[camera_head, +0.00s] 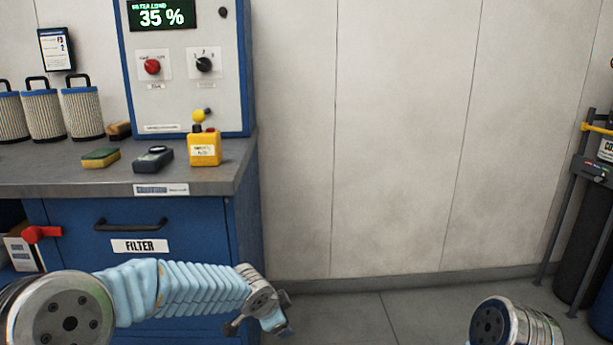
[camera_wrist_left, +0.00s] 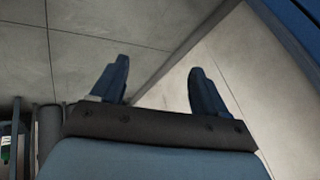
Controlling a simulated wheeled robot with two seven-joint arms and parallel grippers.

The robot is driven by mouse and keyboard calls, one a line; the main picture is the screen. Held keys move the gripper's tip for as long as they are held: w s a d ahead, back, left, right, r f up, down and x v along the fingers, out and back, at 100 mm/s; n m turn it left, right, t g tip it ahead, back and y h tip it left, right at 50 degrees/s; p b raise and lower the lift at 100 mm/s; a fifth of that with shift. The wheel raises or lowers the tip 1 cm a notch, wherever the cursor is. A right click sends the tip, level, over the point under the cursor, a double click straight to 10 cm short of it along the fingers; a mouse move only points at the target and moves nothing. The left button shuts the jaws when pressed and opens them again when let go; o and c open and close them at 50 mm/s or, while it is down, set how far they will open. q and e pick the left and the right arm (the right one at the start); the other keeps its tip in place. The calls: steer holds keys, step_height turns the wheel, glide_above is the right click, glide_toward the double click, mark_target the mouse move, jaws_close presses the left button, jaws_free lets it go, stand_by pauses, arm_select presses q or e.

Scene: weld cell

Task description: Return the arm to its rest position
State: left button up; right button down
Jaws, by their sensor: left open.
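My left arm, in a light blue ribbed sleeve, comes in from the lower left of the head view and reaches right in front of the blue cabinet.
The blue cabinet (camera_head: 180,232) has a grey worktop (camera_head: 60,178) holding filter cartridges (camera_head: 83,112), a sponge (camera_head: 101,158), a dark device (camera_head: 153,159) and a yellow box (camera_head: 205,148). A control panel (camera_head: 222,85) reads 35 %. Dark cylinders (camera_head: 585,240) stand right. Middle floor is clear.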

arm_select(q)
steer(key=s+f+n+g+h, duration=0.1)
steer(key=s+f+n+g, duration=0.15)
steer(key=s+f, duration=0.5)
steer(key=s+f+n+g+h, duration=0.1)
steer(key=s+f+n, duration=0.25)
steer(key=f, duration=0.65)
steer(key=s+a+f+n+g, duration=0.1)
steer(key=s+f+n, duration=0.3)
steer(key=s, duration=0.5)
steer(key=s+a+f+n+g, duration=0.1)
steer(key=s+a+f+n, duration=0.2)
steer(key=s+f+n, duration=0.2)
steer(key=s+f, duration=0.2)
steer(key=s, duration=0.2)
steer(key=shift+a, duration=0.15)
